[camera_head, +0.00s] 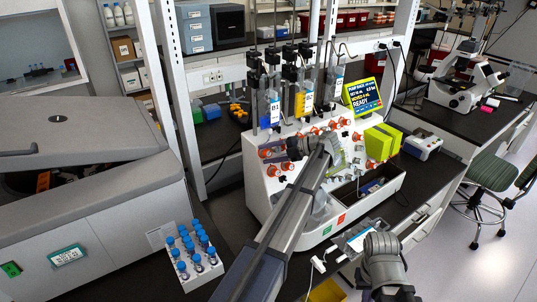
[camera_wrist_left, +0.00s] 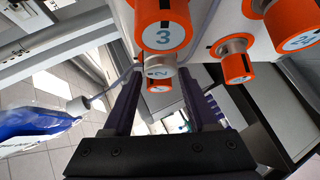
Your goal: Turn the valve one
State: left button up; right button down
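The white cell processor (camera_head: 257,185) stands on the dark bench with several orange valves on its front. In the left wrist view, the orange valve one (camera_wrist_left: 158,87) lies beyond and between the two dark fingers of my left gripper (camera_wrist_left: 162,75). The fingers are apart, with a gap showing beside the valve; I see no firm contact. In the head view my left gripper (camera_head: 312,147) is at the processor's front, hiding some valves.
More orange valves (camera_wrist_left: 236,66) sit right of the fingers. A screen (camera_head: 364,96) reading READY and green blocks (camera_head: 382,141) are on the processor. A rack of blue-capped tubes (camera_head: 205,272) and a grey centrifuge (camera_head: 95,220) stand left. A blue-and-white item (camera_wrist_left: 40,117) shows at left.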

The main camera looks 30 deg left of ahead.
dwell(0.3)
pick_arm(q)
jog(key=shift+p+v, duration=1.35)
jog(key=shift+v, duration=2.55)
